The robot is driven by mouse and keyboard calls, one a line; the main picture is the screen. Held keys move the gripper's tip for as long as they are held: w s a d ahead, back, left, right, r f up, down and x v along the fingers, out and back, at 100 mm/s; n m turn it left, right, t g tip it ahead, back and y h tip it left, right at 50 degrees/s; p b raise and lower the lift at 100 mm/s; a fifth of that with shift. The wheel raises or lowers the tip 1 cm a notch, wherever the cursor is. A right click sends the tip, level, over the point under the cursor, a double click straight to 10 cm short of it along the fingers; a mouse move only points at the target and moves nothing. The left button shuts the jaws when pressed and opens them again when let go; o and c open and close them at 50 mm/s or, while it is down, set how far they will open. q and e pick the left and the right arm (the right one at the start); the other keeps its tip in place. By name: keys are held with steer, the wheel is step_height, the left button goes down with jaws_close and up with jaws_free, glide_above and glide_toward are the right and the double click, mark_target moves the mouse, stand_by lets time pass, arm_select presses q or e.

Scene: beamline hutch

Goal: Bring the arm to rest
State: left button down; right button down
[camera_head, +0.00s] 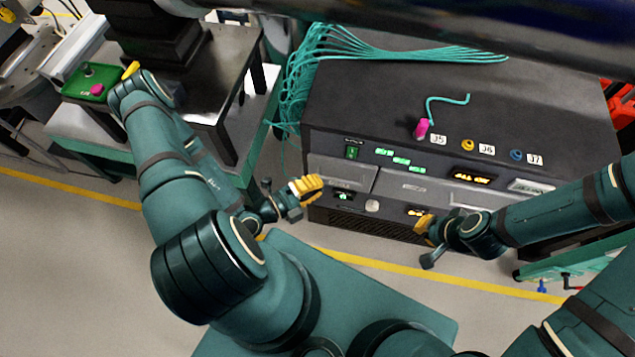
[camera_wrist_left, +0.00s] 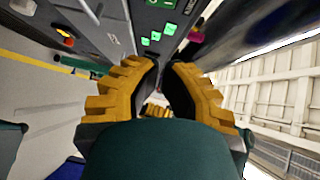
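My left gripper (camera_head: 307,187) has yellow-padded fingers and is in front of the black console (camera_head: 350,90), near its lower left front, in the head view. In the left wrist view, the left gripper (camera_wrist_left: 165,63) shows a narrow gap between its fingertips, with nothing between them. My right gripper (camera_head: 424,226) is in front of the console's lower middle. Its fingers are small and seen at an angle, so its opening is unclear. I see nothing held in it.
A pink plug (camera_head: 422,128) with a short teal cable stands at J5 on the console top. Yellow J6 (camera_head: 467,145) and blue J7 (camera_head: 516,155) sockets sit beside it. A green tray (camera_head: 85,85) is far left. Teal cables (camera_head: 300,85) hang at the console's left. Open floor lies left.

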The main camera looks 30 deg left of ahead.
arm_select(q)
steer(key=shift+d, duration=0.1)
steer(key=s+d+m+g+h+b, duration=0.15)
steer(key=s+d+m+g, duration=0.4)
steer(key=m+g, duration=0.55)
steer(key=s+d+m+g+h, duration=0.3)
steer(key=s+d+m+g, duration=0.3)
steer(key=m, duration=0.8)
steer(key=a+f+m+g+y, duration=0.25)
steer(key=a+m+y, duration=0.2)
steer(key=m, duration=0.45)
steer(key=w+d+m+t+y, duration=0.1)
steer(key=w+m+t+y, duration=0.3)
steer(key=w+m, duration=0.8)
steer(key=m+t+b, duration=0.1)
steer(key=t, duration=0.1)
steer(key=shift+w+d+r+t+y, duration=0.2)
steer(key=shift+w+r+t+y, duration=0.1)
steer(key=shift+r+t, duration=0.1)
